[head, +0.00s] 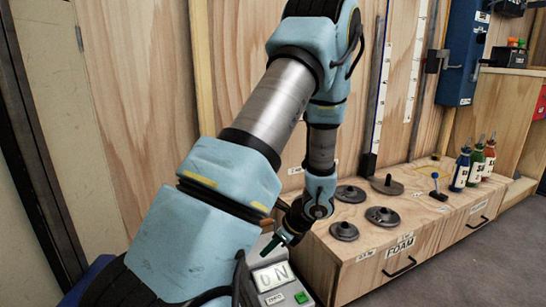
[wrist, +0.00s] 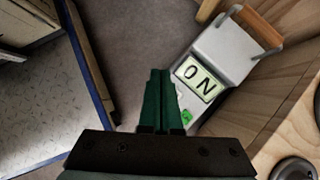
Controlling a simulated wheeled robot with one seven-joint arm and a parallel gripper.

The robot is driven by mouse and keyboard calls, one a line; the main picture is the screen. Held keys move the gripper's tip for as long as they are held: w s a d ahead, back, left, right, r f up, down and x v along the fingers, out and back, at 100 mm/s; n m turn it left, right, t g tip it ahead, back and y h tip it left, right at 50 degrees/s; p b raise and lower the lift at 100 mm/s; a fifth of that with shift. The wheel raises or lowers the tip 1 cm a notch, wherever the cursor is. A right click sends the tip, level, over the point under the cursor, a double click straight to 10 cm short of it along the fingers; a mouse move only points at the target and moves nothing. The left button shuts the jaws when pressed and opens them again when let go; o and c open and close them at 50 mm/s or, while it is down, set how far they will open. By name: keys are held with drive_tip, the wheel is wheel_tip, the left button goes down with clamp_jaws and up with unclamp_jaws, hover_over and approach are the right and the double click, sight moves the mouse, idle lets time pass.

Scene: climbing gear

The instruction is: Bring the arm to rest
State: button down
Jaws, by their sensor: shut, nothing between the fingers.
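My gripper (head: 283,241) is shut and empty, low in front of the wooden bench in the head view. In the wrist view its green fingers (wrist: 157,100) are pressed together and point up the picture. My blue and grey arm fills the middle of the head view. A grey device with a lit display reading "ON" (head: 272,277) stands just below and beside the gripper. In the wrist view this device (wrist: 212,53) is right of the fingers, with a green button and a wooden handle. I cannot tell whether the fingers touch it.
A wooden bench (head: 366,276) with drawers marked "FOAM" stands right of the gripper, bearing several dark round discs (head: 344,231) and a small blue-knobbed lever (head: 437,186). Several coloured bottles (head: 475,165) stand at its far end. A plywood wall is behind. Grey floor (head: 470,270) is clear at right.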

drive_tip(key=s+a+r+n+h+p, duration=0.1)
drive_tip(key=s+a+r+n+h, duration=0.15)
drive_tip(key=r+n, duration=0.45)
drive_tip(key=s+a+r+n+h+p, duration=0.1)
drive_tip(key=s+r+n+h, duration=0.1)
drive_tip(key=s+r+n, duration=0.35)
drive_tip(key=s+a+r+n+h, duration=0.2)
drive_tip(key=r+n, duration=0.5)
drive_tip(key=n, duration=0.3)
wheel_tip(320, 180, up, 37)
drive_tip(key=g+p, duration=0.1)
drive_tip(key=p, duration=3.7)
drive_tip(key=shift+w, duration=0.2)
